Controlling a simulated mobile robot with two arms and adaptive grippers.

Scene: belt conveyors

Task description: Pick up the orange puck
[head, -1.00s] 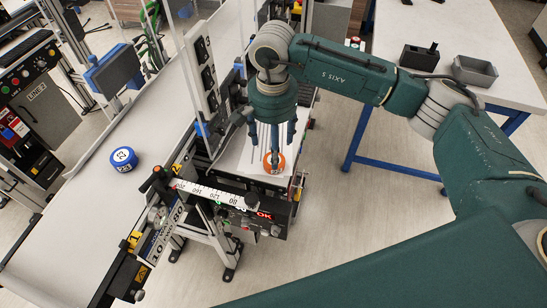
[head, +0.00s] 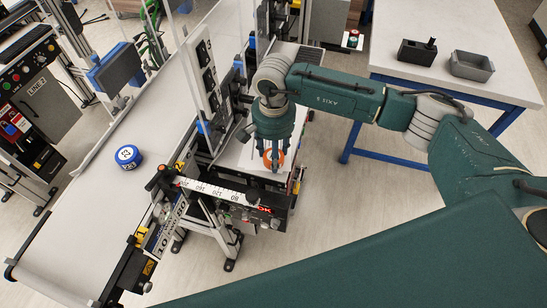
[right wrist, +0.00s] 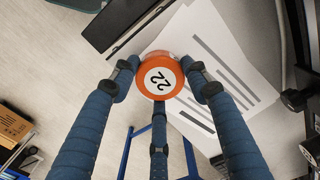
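The orange puck (head: 273,158), with a white top marked 22, is at the white surface beside the conveyor in the head view. In the right wrist view the puck (right wrist: 160,77) sits between my three blue fingertips. My right gripper (head: 274,160) points down with its fingers drawn in around the puck. The fingertips (right wrist: 160,75) meet the puck's rim at the left, right and bottom of the picture. I cannot tell whether the puck is clear of the surface. My left gripper is not in view.
A blue puck (head: 128,157) stands on the wide conveyor belt (head: 75,225) at left. A white ruler bar (head: 215,191) runs just in front of the right gripper. A white panel with black sockets (head: 203,70) rises left of it.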

